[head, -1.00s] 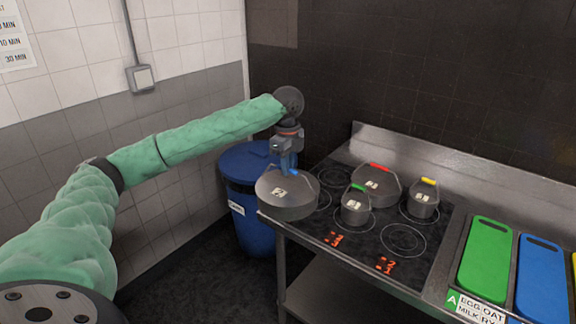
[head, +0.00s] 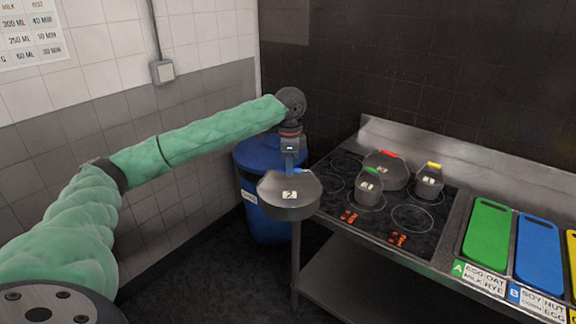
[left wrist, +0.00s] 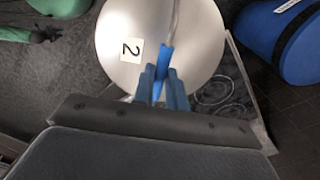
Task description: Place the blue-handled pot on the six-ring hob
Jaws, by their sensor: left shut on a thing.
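The blue-handled pot (head: 289,197) is grey, lidded and labelled 2. My left gripper (head: 290,170) is shut on its blue handle and holds it in the air in front of the hob's left end. The left wrist view shows the pot's round lid (left wrist: 120,55) below the fingers (left wrist: 163,85), with the blue handle between them. The hob (head: 425,240) is a black glass top with ring marks and red digits. A red-handled pot (head: 385,173), a green-handled pot (head: 369,190) and a yellow-handled pot (head: 429,184) stand on it. My right gripper is out of view.
A blue bin (head: 265,226) stands left of the hob, behind the held pot. A green board (head: 488,231) and a blue board (head: 539,256) lie right of the hob. The front right ring is bare. A steel splashback runs behind.

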